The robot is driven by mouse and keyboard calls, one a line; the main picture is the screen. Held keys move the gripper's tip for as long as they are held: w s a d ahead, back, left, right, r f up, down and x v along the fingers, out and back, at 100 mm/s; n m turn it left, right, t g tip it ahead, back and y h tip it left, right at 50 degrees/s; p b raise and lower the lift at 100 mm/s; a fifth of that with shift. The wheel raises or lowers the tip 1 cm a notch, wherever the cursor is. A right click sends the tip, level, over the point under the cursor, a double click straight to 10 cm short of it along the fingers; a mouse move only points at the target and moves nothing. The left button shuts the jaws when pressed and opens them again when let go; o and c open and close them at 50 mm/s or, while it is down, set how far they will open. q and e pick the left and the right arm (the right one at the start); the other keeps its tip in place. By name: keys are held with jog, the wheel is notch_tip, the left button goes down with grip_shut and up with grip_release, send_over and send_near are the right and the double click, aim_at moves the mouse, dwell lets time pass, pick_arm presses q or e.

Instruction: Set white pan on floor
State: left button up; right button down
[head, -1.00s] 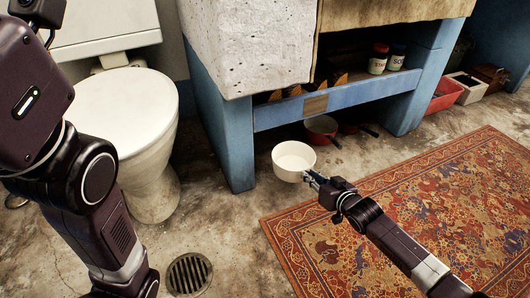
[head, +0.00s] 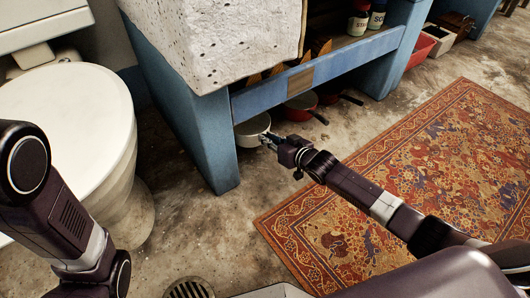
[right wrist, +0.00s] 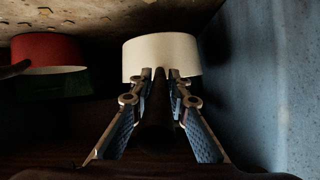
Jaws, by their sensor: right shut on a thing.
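My right gripper (head: 268,139) is shut on that handle. I cannot tell whether the pan's base touches the stone floor (head: 215,230). My left arm shows at the left, but its gripper is outside the view.
Red pans (head: 301,104) stand under the trough just right of the white pan. The blue leg (head: 196,125) is close on its left. A patterned rug (head: 400,185) lies at right, a toilet (head: 70,125) at left. Bare floor lies in front of the leg.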

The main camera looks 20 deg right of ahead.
jog(key=shift+w+f+b, duration=0.1)
jog(key=shift+f+b, duration=2)
jog(key=shift+f, duration=0.85)
jog(key=shift+r, duration=0.1)
jog(key=c, duration=1.8)
grip_release()
jog(key=shift+f, duration=0.2)
jog(key=shift+r, duration=0.1)
